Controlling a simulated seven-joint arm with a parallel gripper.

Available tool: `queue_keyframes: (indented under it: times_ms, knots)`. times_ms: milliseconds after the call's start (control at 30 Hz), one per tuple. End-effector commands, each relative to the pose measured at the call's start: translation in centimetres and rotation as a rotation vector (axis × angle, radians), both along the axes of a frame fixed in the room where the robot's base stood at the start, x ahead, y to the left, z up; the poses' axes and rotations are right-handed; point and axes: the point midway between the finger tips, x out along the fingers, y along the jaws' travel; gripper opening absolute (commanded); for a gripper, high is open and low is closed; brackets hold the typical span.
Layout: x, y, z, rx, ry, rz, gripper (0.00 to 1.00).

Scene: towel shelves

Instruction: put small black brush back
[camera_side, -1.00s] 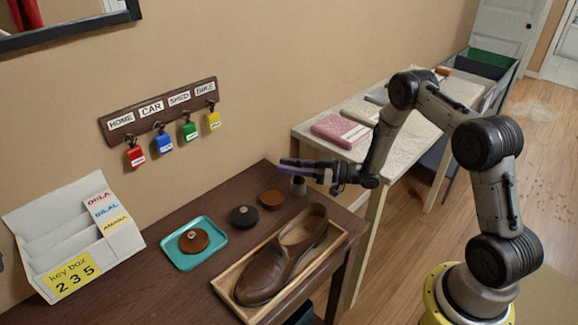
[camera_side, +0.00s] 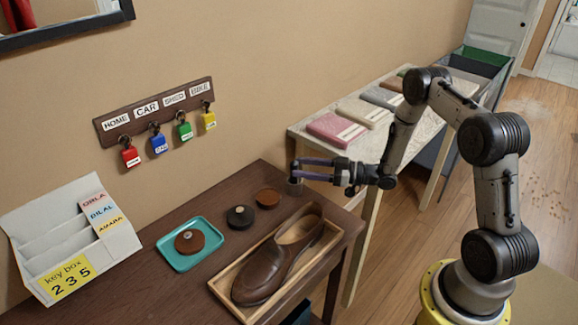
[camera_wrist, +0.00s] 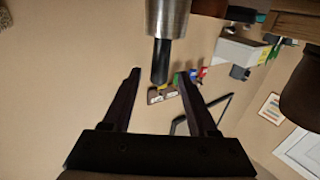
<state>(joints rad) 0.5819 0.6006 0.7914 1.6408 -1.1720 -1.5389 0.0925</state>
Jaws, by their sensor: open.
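A small round black piece with a pale knob (camera_side: 240,217), which looks like the small black brush, lies on the dark table between the teal tray and a brown disc. My gripper (camera_side: 292,170) is open and empty at the table's far right corner, to the right of and above the black piece, fingers pointing left. A small grey cylinder (camera_side: 295,187) stands just below the fingertips.
The teal tray (camera_side: 166,254) holds a brown disc with a knob (camera_side: 190,242). Another brown disc (camera_side: 268,198) lies right of the black piece. A brown shoe (camera_side: 268,272) sits in a wooden tray in front. Folded towels (camera_side: 337,130) lie on the side table behind my wrist.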

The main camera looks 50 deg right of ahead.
Motion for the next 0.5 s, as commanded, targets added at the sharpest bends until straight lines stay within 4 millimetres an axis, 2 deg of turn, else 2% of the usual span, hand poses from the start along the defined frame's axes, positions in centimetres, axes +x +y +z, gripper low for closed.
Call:
queue_keyframes:
  times_ms: [33, 200, 500]
  knots:
    - [-0.9, -0.8, 0.0, 0.0, 0.0, -0.006, 0.59]
    - [-3.5, -2.5, 0.0, 0.0, 0.0, -0.005, 0.59]
    - [-5.4, -3.6, -0.1, 0.0, 0.0, 0.0, 0.59]
